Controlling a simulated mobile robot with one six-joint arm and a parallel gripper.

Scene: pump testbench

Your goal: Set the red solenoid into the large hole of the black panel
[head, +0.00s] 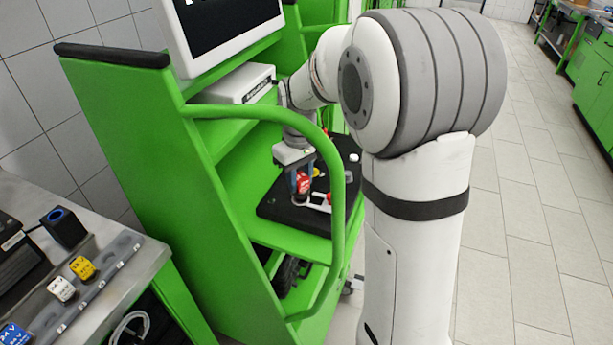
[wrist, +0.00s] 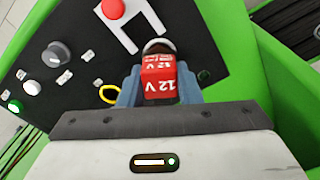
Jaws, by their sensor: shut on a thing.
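The red solenoid (wrist: 160,72), marked 12 V, sits between the blue fingers of my gripper (wrist: 158,88), which is shut on it. In the head view, the red solenoid (head: 303,183) hangs in my gripper (head: 301,178) at the black panel (head: 276,208). In the wrist view, the black panel (wrist: 95,40) lies beyond the fingers. A round silvery-white rim (wrist: 157,45) shows just past the solenoid's far end. I cannot tell whether it belongs to the solenoid or the panel, or whether they touch. The large hole is not clearly visible.
The panel carries a red button (wrist: 113,8) on a white bracket (wrist: 146,18), a yellow ring (wrist: 109,94), a grey knob (wrist: 56,54) and a green button (wrist: 15,106). A green rail (head: 338,200) curves before the shelf. Yellow (head: 83,267), white and blue blocks stand on the left bench.

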